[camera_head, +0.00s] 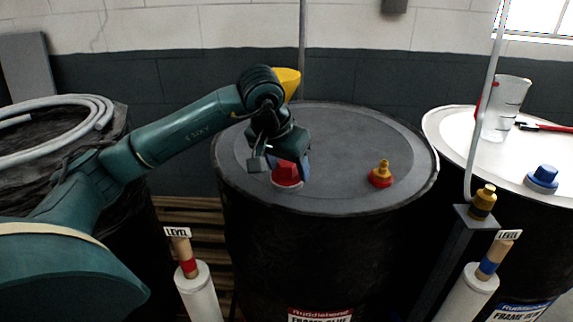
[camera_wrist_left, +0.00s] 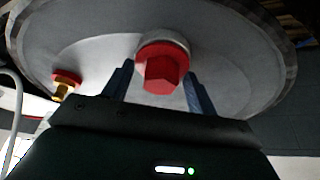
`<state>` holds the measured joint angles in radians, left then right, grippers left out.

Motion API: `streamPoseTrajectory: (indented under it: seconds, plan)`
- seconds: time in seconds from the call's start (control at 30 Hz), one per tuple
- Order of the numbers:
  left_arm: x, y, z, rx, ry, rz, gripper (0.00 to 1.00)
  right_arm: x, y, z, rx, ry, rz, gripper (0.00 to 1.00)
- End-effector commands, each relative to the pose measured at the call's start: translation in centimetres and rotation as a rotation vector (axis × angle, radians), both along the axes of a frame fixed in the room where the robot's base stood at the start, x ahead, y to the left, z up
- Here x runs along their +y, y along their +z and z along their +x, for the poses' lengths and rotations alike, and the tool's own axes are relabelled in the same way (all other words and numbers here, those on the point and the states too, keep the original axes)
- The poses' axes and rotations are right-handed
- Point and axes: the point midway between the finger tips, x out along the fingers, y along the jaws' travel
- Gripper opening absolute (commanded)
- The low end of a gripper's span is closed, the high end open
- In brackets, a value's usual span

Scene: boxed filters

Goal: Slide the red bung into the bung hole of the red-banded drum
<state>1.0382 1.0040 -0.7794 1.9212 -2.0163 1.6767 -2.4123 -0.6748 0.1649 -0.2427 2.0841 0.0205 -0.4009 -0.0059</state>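The red bung (camera_head: 287,172) has a hexagonal head and sits upright at a pale ring on the top of the middle drum (camera_head: 335,135), near its front left edge. This drum carries a red-topped label (camera_head: 320,312). In the left wrist view the bung (camera_wrist_left: 161,70) lies between the two fingers of my left gripper (camera_wrist_left: 160,80), with a narrow gap visible at each side. In the head view my left gripper (camera_head: 284,158) is down at the bung. The hole is hidden under the bung, so how deep it sits is unclear. My right gripper is out of view.
A brass fitting with a red base (camera_head: 380,174) stands on the same drum top. The right drum (camera_head: 450,125) bears a clear jug (camera_head: 505,108) and a blue bung (camera_head: 543,177). Level gauges (camera_head: 190,268) stand in front. A coiled hose (camera_head: 55,125) lies at left.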

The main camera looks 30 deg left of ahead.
Motion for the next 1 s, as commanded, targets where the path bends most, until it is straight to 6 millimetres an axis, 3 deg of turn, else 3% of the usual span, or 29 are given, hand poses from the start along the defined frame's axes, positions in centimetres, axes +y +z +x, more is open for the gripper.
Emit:
streamPoseTrajectory:
  seconds: [0.27, 0.67, 0.73, 1.0]
  plan:
    - [0.0, -0.3, -0.1, 0.007, 0.001, 0.002, 0.82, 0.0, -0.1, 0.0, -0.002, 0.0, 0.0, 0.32]
    - [0.0, -0.2, -0.1, 0.006, 0.001, 0.002, 0.82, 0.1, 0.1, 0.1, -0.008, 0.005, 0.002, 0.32]
    - [0.0, -0.2, -0.1, 0.006, -0.001, 0.001, 0.82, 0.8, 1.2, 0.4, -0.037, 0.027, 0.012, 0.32]
    - [-0.1, 6.2, -2.6, -0.002, -0.002, 0.001, 0.82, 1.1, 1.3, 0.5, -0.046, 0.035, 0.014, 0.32]
